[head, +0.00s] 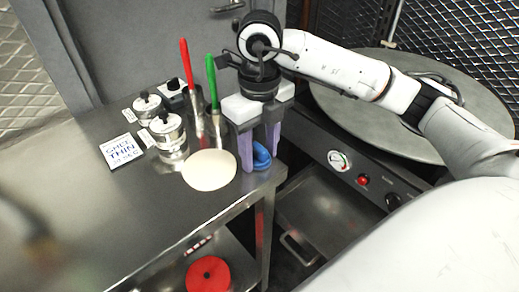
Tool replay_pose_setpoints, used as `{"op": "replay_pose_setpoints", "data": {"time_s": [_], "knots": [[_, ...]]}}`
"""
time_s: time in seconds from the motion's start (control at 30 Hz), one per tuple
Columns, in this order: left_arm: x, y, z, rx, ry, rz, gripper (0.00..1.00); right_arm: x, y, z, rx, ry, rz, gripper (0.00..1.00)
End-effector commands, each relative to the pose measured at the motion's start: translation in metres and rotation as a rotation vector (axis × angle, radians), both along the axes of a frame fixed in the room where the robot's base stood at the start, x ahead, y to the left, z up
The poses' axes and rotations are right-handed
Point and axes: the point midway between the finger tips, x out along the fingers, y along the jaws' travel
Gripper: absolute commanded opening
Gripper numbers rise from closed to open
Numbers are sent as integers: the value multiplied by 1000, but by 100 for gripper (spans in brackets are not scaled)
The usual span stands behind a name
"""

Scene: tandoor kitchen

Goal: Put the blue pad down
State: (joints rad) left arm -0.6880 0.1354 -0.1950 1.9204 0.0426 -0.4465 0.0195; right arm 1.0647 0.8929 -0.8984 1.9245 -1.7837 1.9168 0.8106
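My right gripper (259,150) points down over the right front corner of the steel counter (110,215). Its two purple fingers stand on either side of the blue pad (262,156), which fills the gap between them. The gripper looks shut on the pad. The fingers hide part of the pad, and I cannot tell whether its underside touches the counter. My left gripper is not in view.
A pale dough disc (209,170) lies just left of the gripper. The front left counter is clear. A round lid (400,105) and control panel lie right.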

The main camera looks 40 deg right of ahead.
Motion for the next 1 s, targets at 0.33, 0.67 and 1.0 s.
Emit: {"op": "replay_pose_setpoints", "data": {"time_s": [0.33,0.67,1.0], "knots": [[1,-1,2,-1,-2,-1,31,0,0,1,0,0,-1,58],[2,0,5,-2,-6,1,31,2,0,41,1,-7,-1,58],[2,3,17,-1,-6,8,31,1,0,107,-1,-5,-1,58]]}}
